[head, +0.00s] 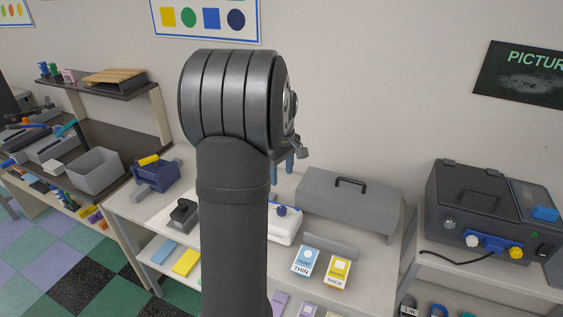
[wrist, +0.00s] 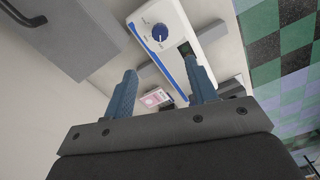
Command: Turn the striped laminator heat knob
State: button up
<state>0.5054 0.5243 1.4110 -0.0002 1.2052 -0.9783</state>
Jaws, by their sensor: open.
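The laminator (wrist: 180,28) is a white machine with a blue edge, seen tilted in the wrist view beyond my fingertips. A round blue knob (wrist: 160,32) with a pale mark sits on its face, small printed marks around it. In the head view the laminator (head: 284,232) stands on the middle table, partly hidden by my arm, and its blue knob (head: 281,210) shows on top. My gripper (wrist: 160,68) is open with nothing between its blue fingers. The knob appears beyond the gap between the fingertips, apart from them. In the head view the blue fingers (head: 283,168) show partly behind my arm, above the table.
A grey lidded box (head: 349,205) stands right of the laminator. Cards marked THIN (head: 305,262) and THICK (head: 336,272) stand in front. A dark machine (head: 475,205) with white, blue and yellow controls is farther right. A black-and-grey tool (head: 183,214) sits to the left.

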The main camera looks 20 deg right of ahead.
aim_at(282, 212)
notch_tip(282, 212, up, 4)
jog(key=shift+f, duration=0.25)
jog(key=shift+f, duration=0.1)
notch_tip(282, 212, down, 17)
jog(key=shift+f, duration=0.2)
dwell(0.7)
jog(key=shift+r, duration=0.1)
